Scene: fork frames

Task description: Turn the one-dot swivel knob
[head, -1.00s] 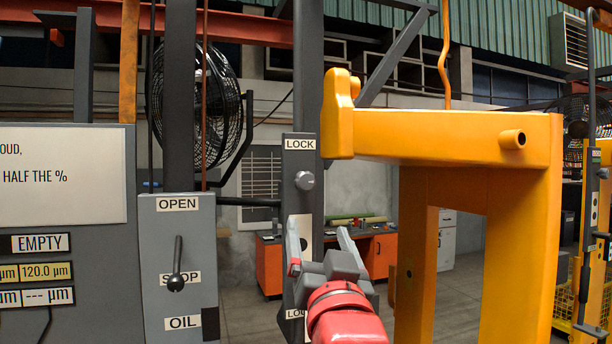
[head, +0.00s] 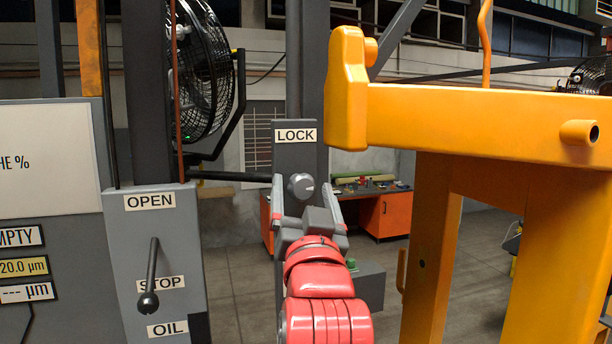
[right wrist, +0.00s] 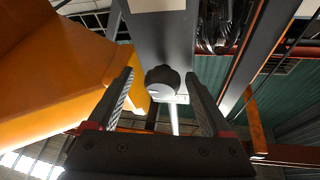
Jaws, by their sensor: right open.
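A small round grey knob (head: 300,186) sits on a narrow grey panel (head: 296,155) under a LOCK label. I cannot make out any dots on it. My right gripper (head: 303,196) is open, with its two fingers pointing at the panel, one on each side of the knob in the head view. The right wrist view shows the dark knob (right wrist: 162,82) between the open fingers (right wrist: 158,92), nearer their tips. No contact with the knob is visible. The lower part of the panel is hidden behind my right arm. My left gripper is not in view.
A large yellow frame (head: 460,115) stands close on the right. On the left is a grey panel with a lever (head: 150,285) and OPEN, STOP and OIL labels. A black fan (head: 205,75) and an orange cabinet (head: 388,213) are behind.

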